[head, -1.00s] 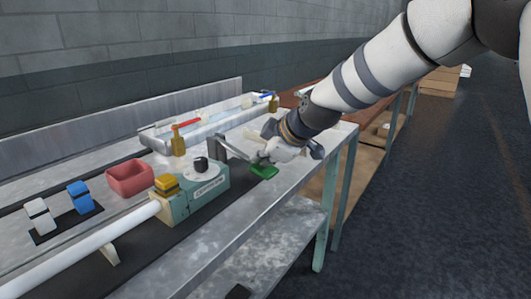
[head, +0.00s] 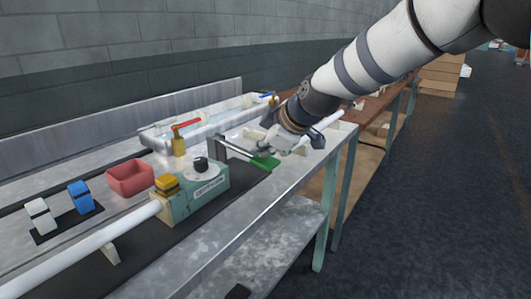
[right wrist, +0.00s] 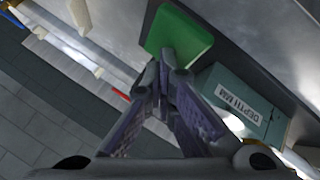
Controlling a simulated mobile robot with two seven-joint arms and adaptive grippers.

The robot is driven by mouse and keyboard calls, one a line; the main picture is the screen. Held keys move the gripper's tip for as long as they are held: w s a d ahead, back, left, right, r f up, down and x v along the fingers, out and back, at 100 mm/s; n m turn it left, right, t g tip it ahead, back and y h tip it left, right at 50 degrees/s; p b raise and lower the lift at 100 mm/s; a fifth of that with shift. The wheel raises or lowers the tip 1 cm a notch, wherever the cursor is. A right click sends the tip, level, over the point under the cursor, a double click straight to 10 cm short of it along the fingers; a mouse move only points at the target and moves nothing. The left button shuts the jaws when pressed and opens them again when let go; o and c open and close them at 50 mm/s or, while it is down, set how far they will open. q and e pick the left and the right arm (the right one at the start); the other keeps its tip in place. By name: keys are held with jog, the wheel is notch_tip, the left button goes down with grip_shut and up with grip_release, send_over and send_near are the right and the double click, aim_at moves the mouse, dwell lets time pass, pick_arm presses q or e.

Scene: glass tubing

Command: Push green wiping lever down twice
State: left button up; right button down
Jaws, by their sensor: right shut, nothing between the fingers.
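The green wiping lever ends in a flat green paddle (head: 266,162) on a grey arm, at the right end of the teal device (head: 200,193) on the bench. The paddle also shows at the top middle of the right wrist view (right wrist: 180,38). My right gripper (head: 264,151) is shut and empty, fingers pointing down, just above or at the paddle. In the right wrist view its closed fingertips (right wrist: 164,70) overlap the paddle's near edge; I cannot tell whether they touch it. My left gripper is not in view.
A long white tube (head: 85,247) runs into the device's left side, by a yellow block (head: 167,184). A red bin (head: 130,180) and blue (head: 79,197) and white (head: 40,216) blocks stand behind. A brass valve with a red handle (head: 180,140) stands by the tray.

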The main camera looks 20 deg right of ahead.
jog(key=shift+r, duration=1.5)
jog(key=shift+r, duration=2.5)
notch_tip(320, 180, up, 4)
jog(key=shift+f, duration=0.1)
